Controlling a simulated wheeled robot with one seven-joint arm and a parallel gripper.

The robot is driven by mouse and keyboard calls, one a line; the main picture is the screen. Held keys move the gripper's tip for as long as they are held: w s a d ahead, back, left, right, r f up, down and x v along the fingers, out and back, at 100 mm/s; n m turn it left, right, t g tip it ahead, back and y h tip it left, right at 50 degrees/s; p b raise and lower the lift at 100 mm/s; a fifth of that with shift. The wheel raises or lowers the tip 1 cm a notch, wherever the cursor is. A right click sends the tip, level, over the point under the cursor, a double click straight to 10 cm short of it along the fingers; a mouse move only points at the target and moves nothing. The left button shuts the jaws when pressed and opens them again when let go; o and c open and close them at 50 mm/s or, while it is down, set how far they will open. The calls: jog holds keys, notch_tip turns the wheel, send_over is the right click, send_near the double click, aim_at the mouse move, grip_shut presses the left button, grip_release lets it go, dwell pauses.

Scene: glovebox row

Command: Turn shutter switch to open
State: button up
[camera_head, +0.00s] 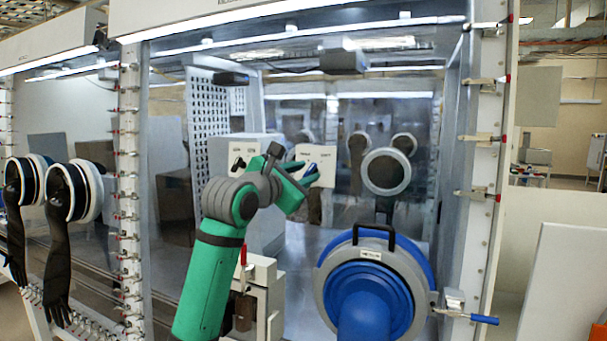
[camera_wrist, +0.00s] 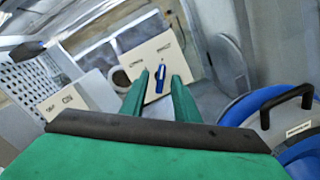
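A blue switch handle (camera_wrist: 160,76) stands on a cream panel (camera_wrist: 137,60) in the wrist view. Small labels sit near the panel's top corners, but I cannot read them. In the head view the handle (camera_head: 311,168) shows just beyond my gripper (camera_head: 304,174). My gripper (camera_wrist: 160,84) is open, its two green fingers pointing at the panel. The handle appears between the fingertips in the wrist view; I cannot tell whether they touch it. A second cream panel with a black knob (camera_head: 239,163) is to the left in the head view.
A blue round port (camera_head: 420,262) with a black handle (camera_head: 374,232) is at the right. A post with a red-handled part (camera_head: 243,254) stands beside my arm. The glovebox's right frame (camera_head: 486,170) carries several clamps. Black gloves (camera_head: 58,230) hang at the far left.

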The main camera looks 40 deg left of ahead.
grip_shut()
jog(key=shift+w+d+n, duration=0.1)
jog(key=shift+d+n, duration=0.05)
jog(key=shift+n, duration=0.95)
jog(key=shift+n+y, duration=0.6)
jog(key=shift+n, duration=2.1)
grip_release()
